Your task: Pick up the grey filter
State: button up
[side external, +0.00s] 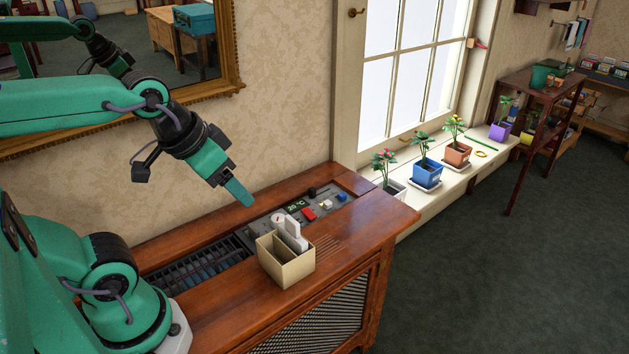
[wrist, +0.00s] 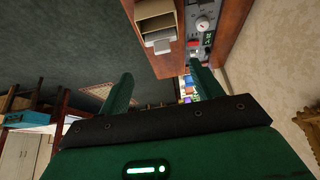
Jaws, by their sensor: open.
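A pale grey slab, which looks like the grey filter (side external: 295,234), stands upright in the right part of a tan open box (side external: 287,271) on the wooden cabinet. Its lower part is hidden by the box walls. In the wrist view, the box (wrist: 154,9) is at the top, with the grey piece (wrist: 159,43) at its near end. My gripper (side external: 239,193) is above the cabinet, up and to the left of the box, apart from it. In the wrist view, my gripper's (wrist: 163,82) two green fingers are spread with nothing between them.
A control panel (side external: 330,206) with a display, red button and knobs is sunk in the cabinet top behind the box. A dark slotted grille (side external: 200,268) lies to the left. Potted plants (side external: 427,174) line the windowsill. A gold-framed mirror (side external: 228,50) hangs behind my arm.

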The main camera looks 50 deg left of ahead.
dwell(0.3)
jog(key=g, duration=0.5)
send_over(253, 228)
jog(key=f, duration=1.7)
jog(key=shift+d+f, duration=0.15)
jog(key=shift+d, duration=0.05)
jog(key=shift+a+f+g, duration=0.3)
jog(key=shift+f, duration=1.5)
jog(key=shift+f, duration=2.55)
